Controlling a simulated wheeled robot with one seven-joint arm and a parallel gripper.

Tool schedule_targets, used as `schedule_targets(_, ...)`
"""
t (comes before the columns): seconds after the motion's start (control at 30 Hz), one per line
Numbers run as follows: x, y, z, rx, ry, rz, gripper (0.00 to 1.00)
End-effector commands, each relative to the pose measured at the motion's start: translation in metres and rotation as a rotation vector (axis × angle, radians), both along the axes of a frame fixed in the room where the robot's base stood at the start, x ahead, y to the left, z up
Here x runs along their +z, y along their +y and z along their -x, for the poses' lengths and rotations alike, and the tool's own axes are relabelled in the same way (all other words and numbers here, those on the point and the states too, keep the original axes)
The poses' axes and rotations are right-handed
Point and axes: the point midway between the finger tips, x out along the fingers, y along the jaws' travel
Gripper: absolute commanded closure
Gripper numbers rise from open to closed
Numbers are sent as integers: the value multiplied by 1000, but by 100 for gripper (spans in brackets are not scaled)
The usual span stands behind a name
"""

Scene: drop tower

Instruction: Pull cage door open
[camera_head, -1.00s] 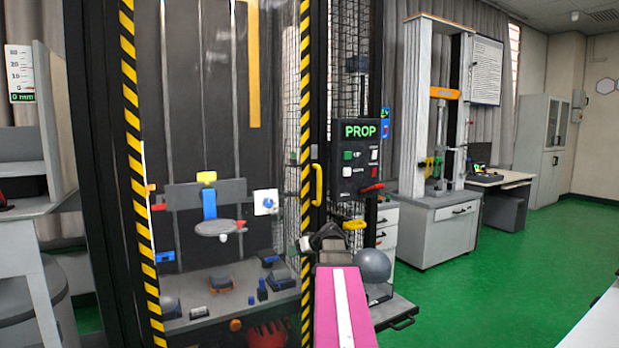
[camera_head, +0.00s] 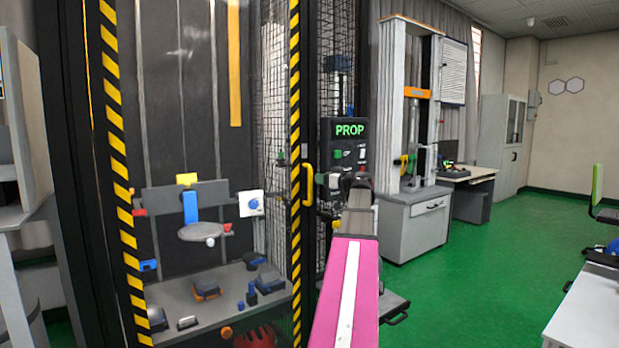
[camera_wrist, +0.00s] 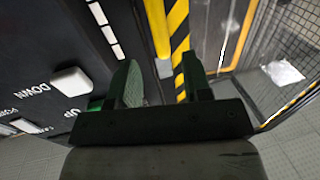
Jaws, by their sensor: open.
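The cage door (camera_head: 298,90) is a tall clear panel with black and yellow striped edges and looks closed. Its yellow handle (camera_head: 309,185) stands upright on the right edge. My gripper (camera_wrist: 160,62) is open, its two dark fingers spread, and no object is held. In the wrist view a yellow bar, which looks like the handle (camera_wrist: 176,18), shows beyond the gap between the fingers, with striped edging beside it. Contact cannot be told. In the head view my gripper is just right of the handle, largely hidden by my pink arm.
A grey testing machine (camera_head: 414,220) stands farther right. Green floor (camera_head: 480,250) is open at right.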

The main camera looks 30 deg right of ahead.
Motion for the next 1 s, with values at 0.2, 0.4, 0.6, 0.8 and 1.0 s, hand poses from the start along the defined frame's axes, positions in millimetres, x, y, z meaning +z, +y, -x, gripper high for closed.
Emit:
schedule_targets(0.2,0,10,-41,2,2,0,55)
schedule_targets(0.4,0,17,-64,1,2,0,55)
schedule_targets(0.6,0,20,-72,-1,2,0,55)
schedule_targets(0.8,0,20,-72,-1,2,0,55)
schedule_targets(1.0,-1,20,-72,0,2,0,100)
